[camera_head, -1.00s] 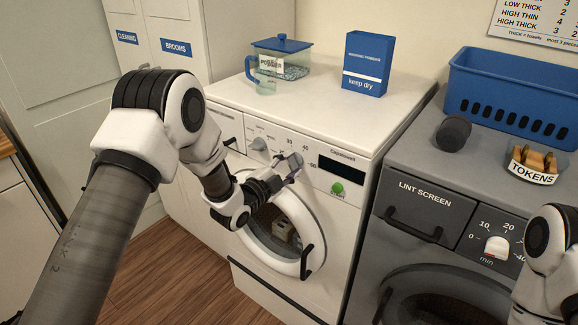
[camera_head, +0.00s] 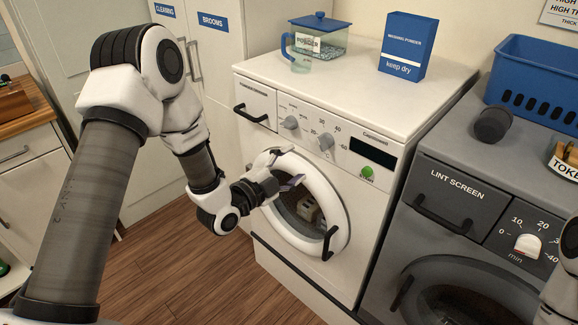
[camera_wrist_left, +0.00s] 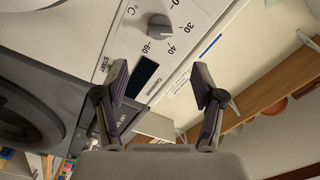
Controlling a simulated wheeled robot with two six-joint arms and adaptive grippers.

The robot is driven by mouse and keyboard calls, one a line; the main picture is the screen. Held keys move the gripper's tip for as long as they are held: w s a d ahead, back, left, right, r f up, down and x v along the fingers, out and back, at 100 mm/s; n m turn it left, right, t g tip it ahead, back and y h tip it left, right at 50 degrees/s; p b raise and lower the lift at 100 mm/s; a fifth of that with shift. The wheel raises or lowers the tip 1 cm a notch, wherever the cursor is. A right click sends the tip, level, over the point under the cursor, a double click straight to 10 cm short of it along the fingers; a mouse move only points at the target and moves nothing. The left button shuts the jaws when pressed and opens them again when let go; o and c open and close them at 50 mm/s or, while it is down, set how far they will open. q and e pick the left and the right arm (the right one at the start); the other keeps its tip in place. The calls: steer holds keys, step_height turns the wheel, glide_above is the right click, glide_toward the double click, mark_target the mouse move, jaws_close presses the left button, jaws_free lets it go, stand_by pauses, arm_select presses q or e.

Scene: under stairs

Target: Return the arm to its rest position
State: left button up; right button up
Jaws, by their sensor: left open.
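My left gripper (camera_head: 290,182) is open and empty in front of the white washing machine (camera_head: 302,102), at the upper left of its round door (camera_head: 339,207). In the left wrist view the two fingers of my left gripper (camera_wrist_left: 163,88) stand apart with nothing between them. The washer's dial (camera_wrist_left: 158,27) and dark display show beyond them. The washer door looks closed, with something pale (camera_head: 306,207) behind its glass. Part of my right arm (camera_head: 562,270) shows at the right edge; its gripper is out of view.
A glass powder container (camera_head: 318,45) and a blue washing powder box (camera_head: 406,48) stand on the washer. The grey dryer (camera_head: 452,185) stands to the right, with a dark cylinder (camera_head: 492,123) and a blue basket (camera_head: 535,85) on top. Wooden floor (camera_head: 190,270) is clear at lower left.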

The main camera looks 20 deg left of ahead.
arm_select(q)
steer(key=shift+s+a, duration=0.1)
steer(key=shift+s, duration=0.4)
steer(key=s+d+f+n+g+y, duration=0.1)
steer(key=s+f+g, duration=0.2)
steer(key=s+f, duration=0.35)
steer(key=s+d+f+n+g+y, duration=0.1)
steer(key=s+f+n+g, duration=0.2)
steer(key=f, duration=0.7)
steer(key=s+d+f+g+y, duration=0.1)
steer(key=s+f+g, duration=0.2)
steer(key=s+f, duration=0.4)
steer(key=s+a+f+n+g+y, duration=0.1)
steer(key=s+a+f+n+g, duration=0.1)
steer(key=s+n, duration=0.4)
steer(key=s+a+f+n+g+y, duration=0.1)
steer(key=s+f+n+g, duration=0.3)
steer(key=s, duration=0.7)
steer(key=n+g+y, duration=0.1)
steer(key=n+g, duration=0.1)
steer(key=shift+s+a+f+n, duration=0.25)
steer(key=shift+a+f+n, duration=0.05)
steer(key=shift+a+f, duration=0.1)
